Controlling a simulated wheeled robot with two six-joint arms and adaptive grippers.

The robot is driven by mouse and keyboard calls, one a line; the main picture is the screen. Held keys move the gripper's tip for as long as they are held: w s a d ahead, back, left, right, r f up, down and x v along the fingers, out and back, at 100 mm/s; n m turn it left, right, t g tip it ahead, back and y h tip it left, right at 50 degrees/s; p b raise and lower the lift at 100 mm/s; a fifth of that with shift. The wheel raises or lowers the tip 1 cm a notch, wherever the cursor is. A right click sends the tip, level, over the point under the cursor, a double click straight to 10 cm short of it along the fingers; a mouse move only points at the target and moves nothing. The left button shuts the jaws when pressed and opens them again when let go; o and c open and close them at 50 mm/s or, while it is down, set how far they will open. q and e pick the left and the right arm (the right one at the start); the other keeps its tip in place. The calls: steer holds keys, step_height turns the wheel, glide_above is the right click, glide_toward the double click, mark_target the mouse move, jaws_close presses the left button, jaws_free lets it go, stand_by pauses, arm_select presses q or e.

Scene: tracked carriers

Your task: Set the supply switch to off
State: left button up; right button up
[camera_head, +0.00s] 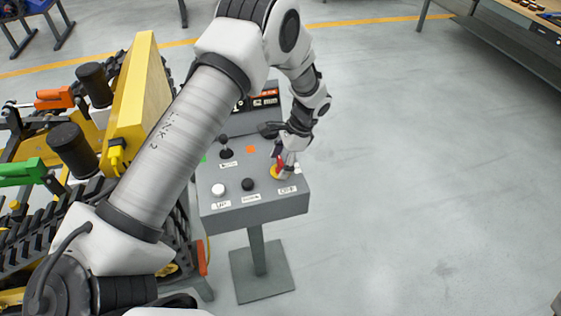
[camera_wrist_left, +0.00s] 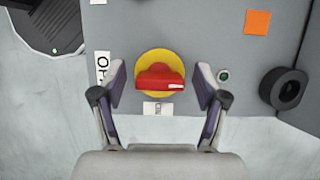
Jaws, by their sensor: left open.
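The supply switch (camera_wrist_left: 160,77) is a red rotary handle on a round yellow plate (camera_wrist_left: 156,57). In the left wrist view the handle lies crosswise, with a white mark at its right end. In the head view the switch (camera_head: 275,171) sits at the right of the grey console's top, partly hidden by my gripper. My left gripper (camera_wrist_left: 162,84) is open, with one finger on each side of the handle. Gaps show between the fingers and the handle. In the head view the left gripper (camera_head: 284,166) points down over the switch. My right gripper is not in view.
The grey console (camera_head: 250,215) stands on a post and also carries a white button (camera_head: 218,189), a black button (camera_head: 248,184) and a black lever (camera_head: 225,151). A yellow tracked carrier (camera_head: 135,105) stands at the left. Open floor lies to the right.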

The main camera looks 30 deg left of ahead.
arm_select(q)
steer(key=shift+r, duration=0.1)
steer(key=v, duration=1.1)
steer(key=shift+r, duration=0.4)
steer(key=shift+d, duration=0.1)
